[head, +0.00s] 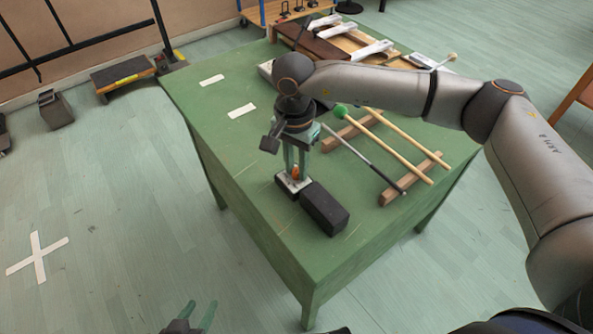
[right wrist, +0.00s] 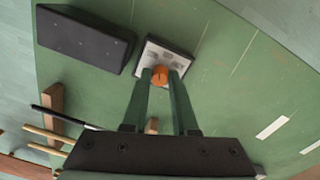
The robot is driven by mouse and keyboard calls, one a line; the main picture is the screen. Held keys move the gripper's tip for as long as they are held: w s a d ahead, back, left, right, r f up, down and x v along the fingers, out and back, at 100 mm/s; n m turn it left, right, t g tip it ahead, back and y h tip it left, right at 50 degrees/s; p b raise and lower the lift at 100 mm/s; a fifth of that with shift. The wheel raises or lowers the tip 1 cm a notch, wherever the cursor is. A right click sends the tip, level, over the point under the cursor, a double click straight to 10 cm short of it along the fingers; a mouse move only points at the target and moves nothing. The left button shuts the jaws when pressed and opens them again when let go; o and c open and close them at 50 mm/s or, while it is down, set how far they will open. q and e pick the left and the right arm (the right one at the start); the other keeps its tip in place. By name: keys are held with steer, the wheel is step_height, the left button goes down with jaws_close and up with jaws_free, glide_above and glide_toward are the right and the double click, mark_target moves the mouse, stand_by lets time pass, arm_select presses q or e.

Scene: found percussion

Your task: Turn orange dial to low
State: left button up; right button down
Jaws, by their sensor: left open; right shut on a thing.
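The orange dial (head: 295,172) stands on a small light plate (head: 285,185) near the front left edge of the green table. In the right wrist view the dial (right wrist: 159,75) sits between my right fingertips, on the plate with grey markings (right wrist: 183,52). My right gripper (head: 296,168) points down and is shut on the dial. The marks on the plate are too small to read. My left gripper (head: 200,316) is open and empty, low at the bottom edge of the head view, away from the table.
A black box (head: 325,208) lies right beside the plate. Mallets (head: 385,138) rest on wooden bars (head: 411,178) to the right. A wooden instrument with white bars (head: 345,42) is at the back. The table's left part (head: 205,110) is mostly clear, with white tape strips.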

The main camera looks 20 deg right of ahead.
mark_target(295, 170)
steer(key=shift+f+n+b, duration=0.1)
steer(key=shift+n+b, duration=0.35)
steer(key=shift+n, duration=0.25)
steer(key=shift+n+b, duration=0.4)
steer(key=shift+n, duration=0.6)
steer(key=c, duration=0.7)
jaws_free()
steer(key=shift+r, duration=0.2)
step_height(295, 170, up, 12)
steer(key=shift+a+r+p, duration=0.15)
steer(key=shift+p, duration=0.25)
